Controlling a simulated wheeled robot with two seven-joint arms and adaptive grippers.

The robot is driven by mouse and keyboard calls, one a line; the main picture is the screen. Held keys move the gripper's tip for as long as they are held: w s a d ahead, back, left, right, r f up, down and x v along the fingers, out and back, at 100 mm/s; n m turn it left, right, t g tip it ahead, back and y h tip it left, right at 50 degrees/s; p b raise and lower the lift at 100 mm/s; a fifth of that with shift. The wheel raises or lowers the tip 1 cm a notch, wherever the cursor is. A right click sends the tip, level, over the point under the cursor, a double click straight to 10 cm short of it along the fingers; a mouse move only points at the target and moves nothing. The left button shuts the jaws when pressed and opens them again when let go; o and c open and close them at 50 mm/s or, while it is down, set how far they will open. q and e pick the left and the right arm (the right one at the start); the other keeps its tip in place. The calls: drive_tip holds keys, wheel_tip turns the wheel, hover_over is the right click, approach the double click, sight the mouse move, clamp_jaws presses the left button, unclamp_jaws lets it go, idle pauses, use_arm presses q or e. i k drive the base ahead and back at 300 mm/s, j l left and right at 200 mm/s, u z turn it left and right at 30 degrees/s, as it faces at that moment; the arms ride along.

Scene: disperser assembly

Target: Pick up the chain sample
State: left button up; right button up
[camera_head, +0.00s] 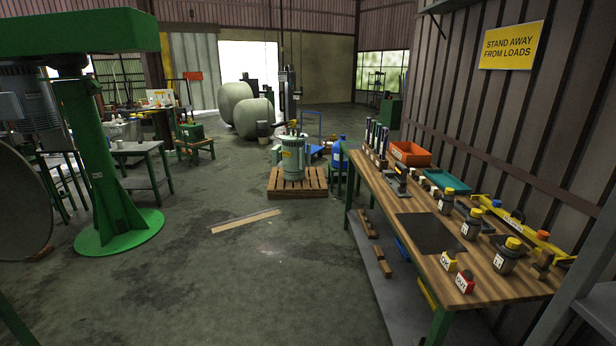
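I cannot pick out a chain sample for certain at this distance. A wooden-topped workbench (490,283) with green legs stands along the right wall and holds many small parts. Several dark jars with yellow or blue caps stand on it, one of them in the middle (470,228). A yellow-topped tag block (448,260) and a red tag block (465,282) stand at the near edge. A dark flat mat (428,233) lies bare on the bench top. Neither of my grippers is in view.
An orange bin (410,153) and a teal tray (446,181) sit at the bench's back. A yellow bar (525,232) lies along the wall side. A motor (293,160) stands on a pallet (285,190). A plank (245,222) lies on the otherwise open floor left of the bench.

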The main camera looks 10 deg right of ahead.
sight(422, 180)
drive_tip(key=i+u, duration=0.15)
drive_tip(key=i, duration=0.65)
drive_tip(key=i+z, duration=0.1)
drive_tip(key=i, duration=0.7)
drive_tip(key=i+j+z, duration=0.1)
drive_tip(key=i+z, duration=0.35)
drive_tip(key=i, duration=0.35)
drive_tip(key=i+z, duration=0.65)
drive_tip(key=z, duration=0.2)
drive_tip(key=i+z, duration=0.3)
drive_tip(key=z, duration=0.15)
drive_tip(key=i+j+z, duration=0.1)
drive_tip(key=i+z, duration=0.2)
drive_tip(key=z, duration=0.15)
